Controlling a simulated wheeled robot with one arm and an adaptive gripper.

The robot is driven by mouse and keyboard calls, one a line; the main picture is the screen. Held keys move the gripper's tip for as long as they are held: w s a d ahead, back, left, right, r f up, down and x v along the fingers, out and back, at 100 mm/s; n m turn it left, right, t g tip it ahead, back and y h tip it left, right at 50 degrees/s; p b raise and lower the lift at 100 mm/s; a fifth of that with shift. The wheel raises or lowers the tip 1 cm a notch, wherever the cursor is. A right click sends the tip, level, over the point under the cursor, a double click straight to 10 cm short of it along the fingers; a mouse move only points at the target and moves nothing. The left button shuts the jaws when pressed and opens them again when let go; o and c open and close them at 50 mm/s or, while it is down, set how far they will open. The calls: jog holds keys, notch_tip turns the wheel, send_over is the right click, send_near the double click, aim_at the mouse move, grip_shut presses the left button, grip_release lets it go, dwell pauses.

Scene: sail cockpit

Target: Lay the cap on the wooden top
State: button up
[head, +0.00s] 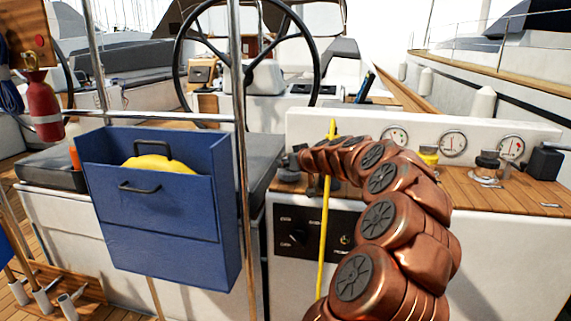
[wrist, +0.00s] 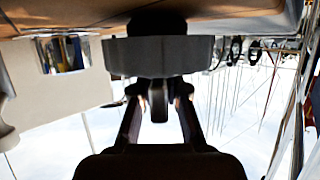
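The wooden top (head: 520,193) is a planked surface on the white console, right of centre in the head view. Its edge (wrist: 225,18) runs along the top of the upside-down wrist view. A grey round cap (wrist: 185,57) with a dark upright tab is in the middle of the wrist view. My gripper (wrist: 159,97) has its fingertips on both sides of the tab and appears shut on it. In the head view the cap (head: 289,176) is small and dark at the top's left end, partly hidden by my arm. I cannot tell whether it touches the wood.
Several gauges (head: 453,143) line the console's back. A yellow-and-black fitting (head: 428,155), a black knob (head: 488,161) and a black box (head: 544,162) stand to the right. A steel post (head: 240,150) and blue bin (head: 160,235) are on the left. Bare wood shows at far right.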

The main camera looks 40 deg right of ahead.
jog(key=o, duration=0.3)
jog(key=shift+r, duration=0.2)
jog(key=p+v, duration=0.2)
jog(key=v, duration=0.8)
jog(key=shift+s+r, duration=0.2)
jog(key=shift+s, duration=0.15)
jog(key=shift+s+a+r, duration=0.15)
jog(key=shift+s+a, duration=0.05)
jog(key=shift+s, duration=0.35)
